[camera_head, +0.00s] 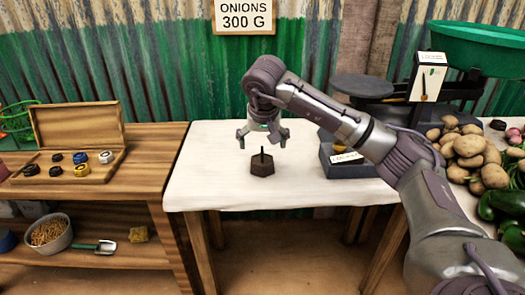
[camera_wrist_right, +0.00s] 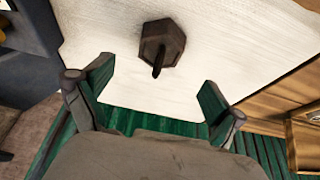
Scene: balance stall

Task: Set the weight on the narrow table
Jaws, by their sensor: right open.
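The weight (camera_head: 262,164) is a dark brown hexagonal block with a thin upright post. It stands on the white-topped narrow table (camera_head: 215,180), near the middle. My right gripper (camera_head: 263,139) is open and empty, just above and behind the weight, apart from it. In the right wrist view the weight (camera_wrist_right: 162,43) lies beyond the two spread fingers (camera_wrist_right: 152,95), with nothing between them. My left gripper is not in view.
A wooden bench (camera_head: 155,150) on the left holds an open box of small weights (camera_head: 80,157). A sign (camera_head: 245,16) hangs behind. The white tabletop left of the weight is clear.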

